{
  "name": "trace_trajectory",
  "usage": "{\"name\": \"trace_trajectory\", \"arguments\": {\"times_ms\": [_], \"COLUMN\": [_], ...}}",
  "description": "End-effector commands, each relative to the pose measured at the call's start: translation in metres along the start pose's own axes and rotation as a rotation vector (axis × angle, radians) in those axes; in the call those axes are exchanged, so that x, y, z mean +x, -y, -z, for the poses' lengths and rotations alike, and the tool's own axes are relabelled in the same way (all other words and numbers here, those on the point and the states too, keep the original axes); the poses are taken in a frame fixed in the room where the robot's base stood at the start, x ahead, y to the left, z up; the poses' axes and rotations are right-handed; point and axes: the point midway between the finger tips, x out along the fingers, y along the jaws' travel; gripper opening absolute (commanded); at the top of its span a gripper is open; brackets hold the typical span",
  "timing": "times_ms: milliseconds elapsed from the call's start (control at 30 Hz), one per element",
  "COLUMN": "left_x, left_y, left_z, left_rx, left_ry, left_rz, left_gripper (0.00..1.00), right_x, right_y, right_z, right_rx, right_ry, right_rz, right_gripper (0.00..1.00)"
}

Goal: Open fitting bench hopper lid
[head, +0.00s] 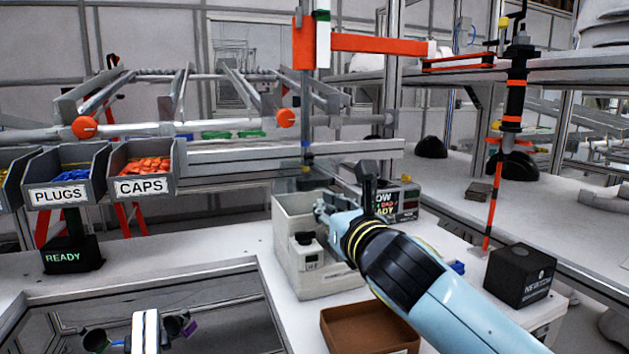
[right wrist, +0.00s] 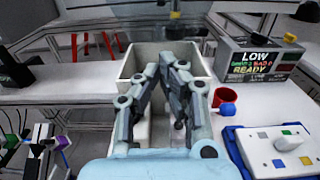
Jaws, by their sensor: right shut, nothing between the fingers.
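A cream, box-shaped hopper (head: 292,222) stands on the white bench, right of centre in the head view. The right wrist view shows its open-looking top and grey inside beyond my fingers, with its pale rim (right wrist: 193,57) around them. I cannot tell a separate lid from the box walls. My right gripper (head: 325,208) is at the hopper's upper right side, over its top. In the right wrist view its fingertips (right wrist: 171,60) meet with nothing between them. Whether they touch the hopper is unclear. My left gripper is not seen.
A LOW/READY display box (right wrist: 258,62) stands right of the hopper. A red cup (right wrist: 224,98) and a blue tray with a white switch panel (right wrist: 282,150) are nearby. PLUGS (head: 62,195) and CAPS (head: 143,186) bins are at left. A brown tray (head: 365,330) lies in front.

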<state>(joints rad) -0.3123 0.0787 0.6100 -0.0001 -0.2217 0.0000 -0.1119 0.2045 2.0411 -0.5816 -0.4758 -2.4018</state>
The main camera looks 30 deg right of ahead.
Motion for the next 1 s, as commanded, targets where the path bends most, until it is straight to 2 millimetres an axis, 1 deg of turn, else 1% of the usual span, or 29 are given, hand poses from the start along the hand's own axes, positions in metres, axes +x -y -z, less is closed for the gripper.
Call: {"name": "trace_trajectory", "arguments": {"times_ms": [33,167,200,333,533,867,1000], "left_x": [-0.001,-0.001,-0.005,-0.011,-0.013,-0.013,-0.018], "left_y": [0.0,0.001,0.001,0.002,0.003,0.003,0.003], "left_z": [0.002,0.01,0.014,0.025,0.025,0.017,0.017], "left_rx": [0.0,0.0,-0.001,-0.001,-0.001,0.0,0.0], "left_ry": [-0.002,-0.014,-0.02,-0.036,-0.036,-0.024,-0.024], "left_rz": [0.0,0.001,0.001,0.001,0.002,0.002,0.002], "left_gripper": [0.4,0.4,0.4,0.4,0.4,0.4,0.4], "right_x": [0.012,0.038,0.042,0.053,0.062,0.062,0.062], "right_y": [0.0,0.0,0.0,0.0,0.0,0.0,0.0], "right_z": [-0.002,-0.002,-0.01,-0.022,-0.028,-0.028,-0.031], "right_rx": [0.0,0.001,0.0,0.0,0.0,0.0,0.001], "right_ry": [0.002,0.002,0.004,0.002,0.0,0.0,0.0], "right_rz": [0.001,0.0,0.0,0.0,0.0,0.0,0.0], "right_gripper": [0.0,0.0,0.0,0.0,0.0,0.0,0.0]}}
